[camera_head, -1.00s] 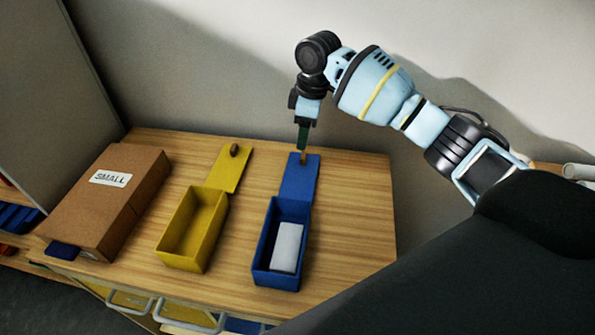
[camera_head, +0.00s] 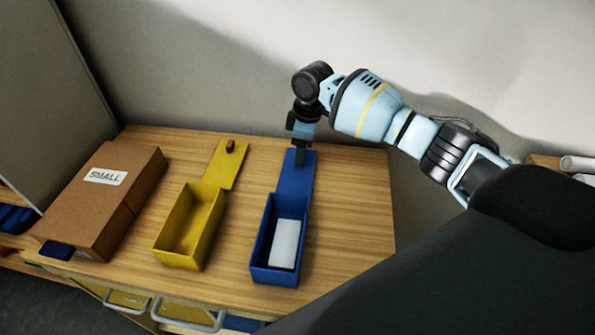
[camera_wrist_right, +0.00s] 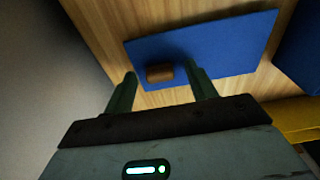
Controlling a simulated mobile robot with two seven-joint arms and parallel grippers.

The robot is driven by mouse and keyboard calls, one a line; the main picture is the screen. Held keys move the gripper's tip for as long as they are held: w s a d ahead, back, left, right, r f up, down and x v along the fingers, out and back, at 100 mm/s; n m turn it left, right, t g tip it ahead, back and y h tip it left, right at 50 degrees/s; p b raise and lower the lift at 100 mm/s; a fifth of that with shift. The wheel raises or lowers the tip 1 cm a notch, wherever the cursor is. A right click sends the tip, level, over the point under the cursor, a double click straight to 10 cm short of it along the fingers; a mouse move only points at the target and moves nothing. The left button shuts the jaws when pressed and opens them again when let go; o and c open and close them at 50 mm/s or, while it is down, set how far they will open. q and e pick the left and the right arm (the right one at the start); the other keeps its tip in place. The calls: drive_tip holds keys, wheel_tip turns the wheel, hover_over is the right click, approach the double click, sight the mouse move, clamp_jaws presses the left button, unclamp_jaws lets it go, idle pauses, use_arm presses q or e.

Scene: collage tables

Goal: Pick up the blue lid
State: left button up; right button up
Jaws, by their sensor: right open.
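The blue lid (camera_head: 297,182) lies flat on the wooden table, behind the open blue box (camera_head: 263,265). Its small brown knob (camera_wrist_right: 159,72) shows in the right wrist view, where the lid (camera_wrist_right: 232,45) is also in sight. My right gripper (camera_head: 300,158) points down at the far end of the lid and hides the knob in the head view. In the right wrist view the two fingers of my right gripper (camera_wrist_right: 162,82) are apart, one on each side of the knob, not closed on it. My left gripper is not in view.
A white block (camera_head: 285,243) lies in the blue box. To the left are a yellow box (camera_head: 164,255) with its lid (camera_head: 222,170) behind it, and a brown carton (camera_head: 95,205) marked SMALL. The wall is close behind the table. The table's right part is clear.

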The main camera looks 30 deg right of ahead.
drive_tip(key=shift+c, duration=0.5)
drive_tip(key=c, duration=1)
drive_tip(key=shift+o, duration=0.2)
drive_tip(key=shift+r, duration=0.15)
wheel_tip(320, 180, up, 10)
drive_tip(key=shift+p, duration=0.3)
